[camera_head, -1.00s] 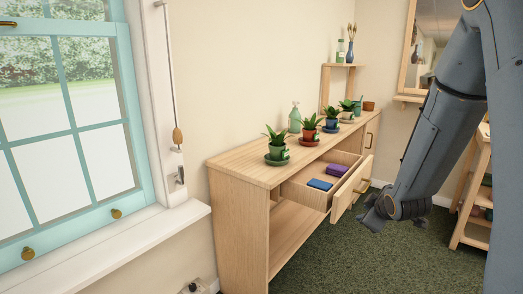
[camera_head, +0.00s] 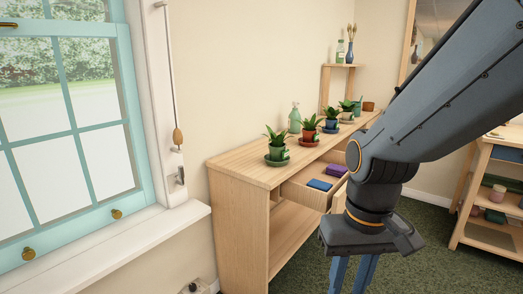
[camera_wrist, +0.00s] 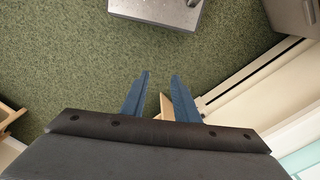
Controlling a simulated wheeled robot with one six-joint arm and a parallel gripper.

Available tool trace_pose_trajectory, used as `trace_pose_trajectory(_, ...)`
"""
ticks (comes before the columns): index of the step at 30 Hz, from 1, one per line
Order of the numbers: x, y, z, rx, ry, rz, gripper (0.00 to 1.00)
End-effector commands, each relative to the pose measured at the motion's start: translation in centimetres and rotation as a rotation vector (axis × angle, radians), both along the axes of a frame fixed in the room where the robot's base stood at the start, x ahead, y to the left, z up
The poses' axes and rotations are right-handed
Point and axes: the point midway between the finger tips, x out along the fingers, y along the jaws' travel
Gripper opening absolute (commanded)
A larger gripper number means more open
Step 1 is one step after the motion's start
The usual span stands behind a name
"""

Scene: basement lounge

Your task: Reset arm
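My gripper (camera_head: 352,276) hangs fingers-down at the bottom centre of the head view, in front of the wooden console. In the wrist view my gripper (camera_wrist: 162,76) shows two blue fingers apart with nothing held between them; green carpet lies beyond. My arm reaches in from the upper right and bends at a large joint before the console. A pulled-out drawer (camera_head: 296,190) holds a blue folded item (camera_head: 319,184) and a purple one (camera_head: 336,170). My arm hides the drawer's front right part.
The wooden console (camera_head: 236,172) carries several potted plants and a green bottle (camera_head: 295,120). A window (camera_head: 70,130) with a white sill stands at left. A wooden shelf (camera_head: 497,195) stands at right. Carpet (camera_head: 425,265) is open between console and shelf.

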Motion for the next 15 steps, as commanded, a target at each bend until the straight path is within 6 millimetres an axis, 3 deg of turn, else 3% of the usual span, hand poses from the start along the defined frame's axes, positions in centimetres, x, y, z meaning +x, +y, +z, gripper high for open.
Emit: trace_pose_trajectory(15,-0.3,-2.3,3.9,-0.02,0.003,-0.041,0.28)
